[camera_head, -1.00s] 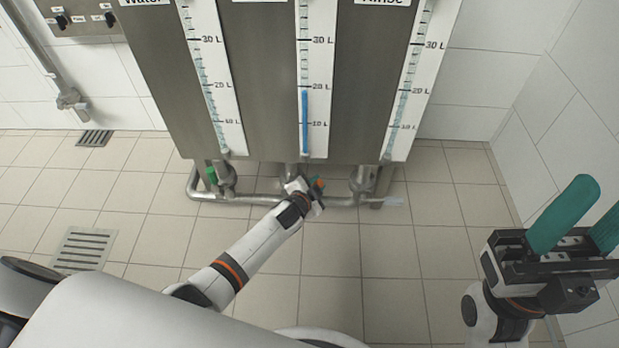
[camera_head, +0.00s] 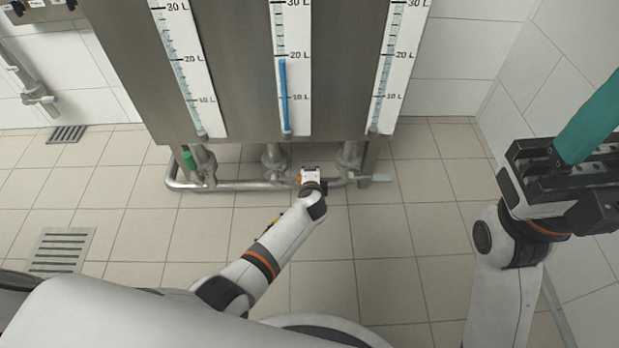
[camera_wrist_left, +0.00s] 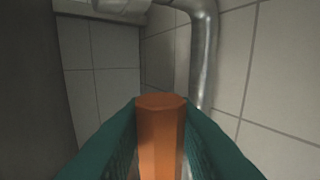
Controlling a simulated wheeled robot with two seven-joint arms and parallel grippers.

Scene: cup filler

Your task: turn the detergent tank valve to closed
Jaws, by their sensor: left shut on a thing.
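The orange valve handle (camera_wrist_left: 162,135) stands between the teal fingers of my left gripper (camera_head: 306,178), which is shut on it. In the head view only a little orange (camera_head: 299,179) shows beside the gripper. It sits just right of the middle tank outlet (camera_head: 274,160), at the low steel pipe. The valve body is mostly hidden by my gripper, so its exact angle cannot be told. The middle gauge (camera_head: 292,70) has a blue column near 20 L. My right gripper (camera_head: 600,130) is raised at the right edge, empty, its second finger out of frame.
A green handle (camera_head: 188,160) is on the left outlet and a pale handle (camera_head: 381,178) at the right one. A steel pipe (camera_head: 235,186) runs along below the tanks. The tiled floor (camera_head: 390,250) in front is clear, with a drain grate (camera_head: 62,250) at left.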

